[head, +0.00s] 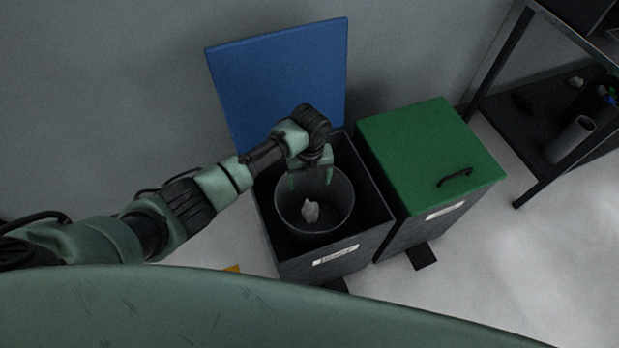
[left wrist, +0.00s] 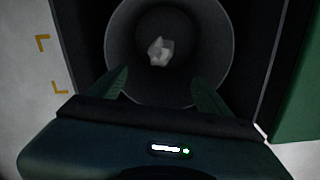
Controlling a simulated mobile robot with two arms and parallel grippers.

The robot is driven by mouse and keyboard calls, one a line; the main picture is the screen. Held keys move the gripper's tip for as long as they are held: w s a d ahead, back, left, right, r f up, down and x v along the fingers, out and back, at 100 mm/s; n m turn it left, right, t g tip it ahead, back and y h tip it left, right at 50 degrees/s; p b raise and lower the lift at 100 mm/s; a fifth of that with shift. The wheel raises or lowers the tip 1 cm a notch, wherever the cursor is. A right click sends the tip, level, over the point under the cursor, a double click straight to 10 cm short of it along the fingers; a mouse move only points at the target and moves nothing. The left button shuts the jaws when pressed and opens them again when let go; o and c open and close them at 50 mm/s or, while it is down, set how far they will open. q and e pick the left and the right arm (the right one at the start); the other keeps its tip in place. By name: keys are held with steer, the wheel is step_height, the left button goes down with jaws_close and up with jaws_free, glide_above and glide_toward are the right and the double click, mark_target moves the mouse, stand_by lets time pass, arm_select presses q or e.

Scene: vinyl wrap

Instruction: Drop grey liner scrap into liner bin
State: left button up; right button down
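The grey liner scrap (head: 310,211) is a small crumpled light-grey piece inside the round inner bucket of the liner bin (head: 327,262). The bin is dark with a raised blue lid (head: 283,80) and a white label on its front. My left gripper (head: 311,180) points down over the bucket mouth, with its fingers spread and apart from the scrap. In the left wrist view the scrap (left wrist: 160,51) lies beyond the open fingertips (left wrist: 160,88), deep in the bucket. Nothing is between the fingers. My right gripper is not in view.
A second bin with a closed green lid (head: 425,150) and black handle stands right beside the liner bin. A dark shelf rack (head: 530,125) holding a grey roll (head: 569,140) stands at right. The wall is close behind. Pale floor at right is clear.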

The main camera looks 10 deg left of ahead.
arm_select(q)
step_height(320, 180, up, 8)
steer(key=shift+p, duration=0.4)
steer(key=shift+f, duration=0.1)
stand_by(0.5)
